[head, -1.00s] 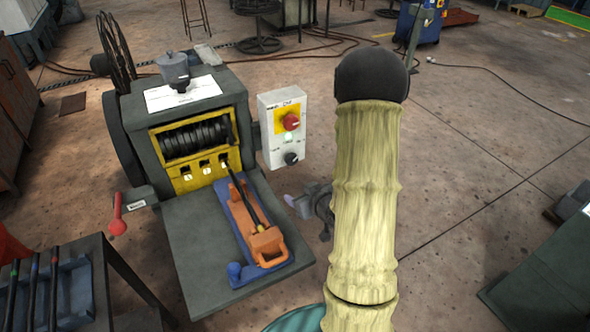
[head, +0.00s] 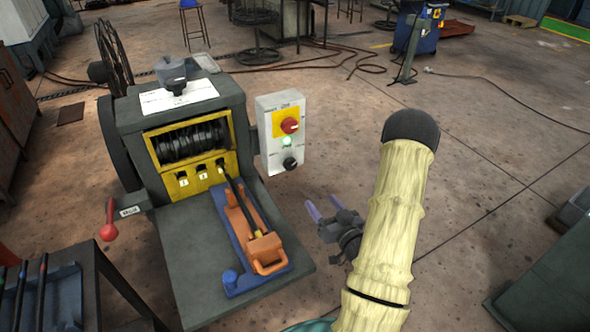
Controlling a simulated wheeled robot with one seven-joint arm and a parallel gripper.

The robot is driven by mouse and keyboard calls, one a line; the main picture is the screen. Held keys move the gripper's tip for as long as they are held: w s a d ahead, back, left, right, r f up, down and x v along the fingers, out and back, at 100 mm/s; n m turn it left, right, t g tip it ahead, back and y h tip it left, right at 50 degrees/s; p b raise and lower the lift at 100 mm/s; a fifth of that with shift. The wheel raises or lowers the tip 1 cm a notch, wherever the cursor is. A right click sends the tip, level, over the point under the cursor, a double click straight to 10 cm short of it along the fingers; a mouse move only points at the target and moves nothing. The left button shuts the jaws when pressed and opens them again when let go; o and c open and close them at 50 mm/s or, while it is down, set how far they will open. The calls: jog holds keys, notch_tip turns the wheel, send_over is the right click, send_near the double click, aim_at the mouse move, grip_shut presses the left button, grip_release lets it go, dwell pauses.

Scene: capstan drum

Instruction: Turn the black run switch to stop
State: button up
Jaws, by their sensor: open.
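The black run switch (head: 290,163) is a round knob low on a white control box (head: 266,150) at the right side of the capstan machine (head: 190,118). Its pointer direction is too small to read.
The machine's front shelf (head: 185,265) holds a blue tray (head: 231,281) with an orange tool (head: 267,251) on it. A red-knobbed lever (head: 109,232) is at the left. A dark table with rods (head: 42,290) stands front left. Floor right of the box is clear.

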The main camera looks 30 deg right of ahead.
aim_at(292, 166)
jog(key=w, duration=1.1)
jog(key=w+p, duration=0.1)
jog(key=w, duration=0.5)
jog(key=shift+a, duration=0.4)
jog(key=c, duration=1)
